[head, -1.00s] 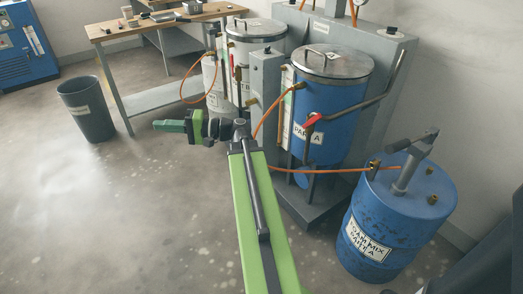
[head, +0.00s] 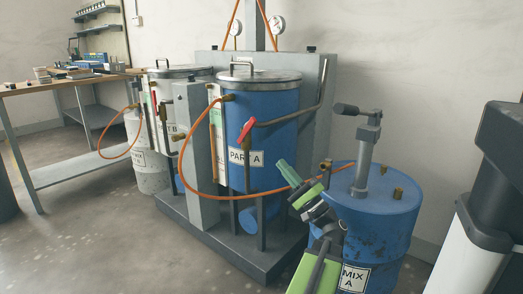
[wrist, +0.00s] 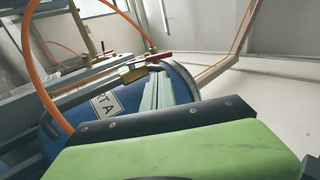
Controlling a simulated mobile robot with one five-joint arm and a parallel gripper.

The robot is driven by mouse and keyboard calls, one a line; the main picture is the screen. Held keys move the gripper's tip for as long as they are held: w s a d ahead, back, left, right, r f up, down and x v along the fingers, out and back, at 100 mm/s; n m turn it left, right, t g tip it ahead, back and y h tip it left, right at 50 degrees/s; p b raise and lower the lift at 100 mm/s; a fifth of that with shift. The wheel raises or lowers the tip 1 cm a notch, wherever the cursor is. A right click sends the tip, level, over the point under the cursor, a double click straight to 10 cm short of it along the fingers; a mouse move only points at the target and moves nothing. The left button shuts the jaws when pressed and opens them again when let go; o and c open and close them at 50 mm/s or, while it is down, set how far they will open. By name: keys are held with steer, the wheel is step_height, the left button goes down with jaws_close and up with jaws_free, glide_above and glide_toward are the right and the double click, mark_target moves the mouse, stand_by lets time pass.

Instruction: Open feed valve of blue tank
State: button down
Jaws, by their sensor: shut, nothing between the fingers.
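The blue tank (head: 275,150) with a steel lid and a PART A label stands on the grey rig in the head view. The feed valve's red lever (head: 246,129) sits on the tank's front, slanting up to the right. My gripper (head: 284,167) is at the tank's lower right, below and right of the lever, with its green fingers together, empty and pointing up-left. In the wrist view the closed fingers (wrist: 157,92) lie in front of the blue tank (wrist: 120,98). The red lever (wrist: 158,56) and a brass valve body (wrist: 130,73) show just beyond them. I see no contact with the lever.
An orange hose (head: 187,185) loops across the rig's front to the drum. A grey pipe (head: 290,119) runs right from the valve. A workbench (head: 70,83) stands left; floor at front left is clear.

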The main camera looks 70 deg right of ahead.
mark_target(251, 128)
steer(key=p+x, duration=0.7)
steer(key=x, duration=0.5)
steer(key=shift+w+r+p, duration=0.25)
steer(key=shift+r+p, duration=0.1)
steer(key=shift+r, duration=0.05)
steer(key=shift+w+d+r, duration=0.2)
steer(key=shift+w+r, duration=0.05)
steer(key=shift+w, duration=0.3)
steer(key=shift+p, duration=0.3)
